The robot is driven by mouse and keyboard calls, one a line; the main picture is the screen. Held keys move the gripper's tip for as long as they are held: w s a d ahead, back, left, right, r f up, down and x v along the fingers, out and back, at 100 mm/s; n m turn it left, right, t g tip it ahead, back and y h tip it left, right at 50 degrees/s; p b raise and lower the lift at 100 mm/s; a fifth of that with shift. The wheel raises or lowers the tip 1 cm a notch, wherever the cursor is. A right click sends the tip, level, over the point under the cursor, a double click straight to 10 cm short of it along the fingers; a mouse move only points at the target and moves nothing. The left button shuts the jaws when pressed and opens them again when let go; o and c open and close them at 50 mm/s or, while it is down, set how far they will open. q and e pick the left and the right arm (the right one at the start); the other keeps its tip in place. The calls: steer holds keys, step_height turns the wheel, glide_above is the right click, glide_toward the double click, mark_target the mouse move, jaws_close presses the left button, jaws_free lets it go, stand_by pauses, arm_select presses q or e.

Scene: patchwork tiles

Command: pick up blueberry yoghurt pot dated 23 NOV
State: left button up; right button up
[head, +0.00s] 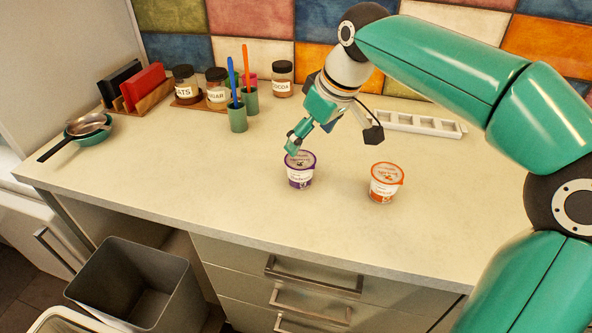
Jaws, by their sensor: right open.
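A purple-and-white yoghurt pot (300,176) stands upright on the counter, just below one fingertip of my right gripper; its purple colour suits blueberry, but its label and date are too small to read. An orange-and-white pot (384,187) stands upright to its right, its date also unreadable. My right gripper (332,142) is open and empty above the counter, its fingers spread wide. One finger overlaps the back edge of the purple pot's lid in the picture; I cannot tell whether they touch. My left gripper is not in view.
The pale counter (220,176) is clear around the pots. Behind are a white slotted tray (425,125), a cocoa jar (283,82), other jars and green cups with brushes (238,118). Pans (88,127) sit at left. A grey bin (140,285) stands below the front edge.

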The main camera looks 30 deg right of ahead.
mark_target(301, 160)
steer(key=x, duration=0.6)
steer(key=shift+s+d+f+b, duration=0.15)
steer(key=shift+d+f+b, duration=0.05)
steer(key=shift+d+b, duration=0.1)
steer(key=shift+x, duration=2.85)
steer(key=shift+d, duration=0.15)
steer(key=shift+r, duration=0.1)
steer(key=c, duration=1.5)
steer(key=shift+o, duration=0.2)
steer(key=shift+r, duration=0.1)
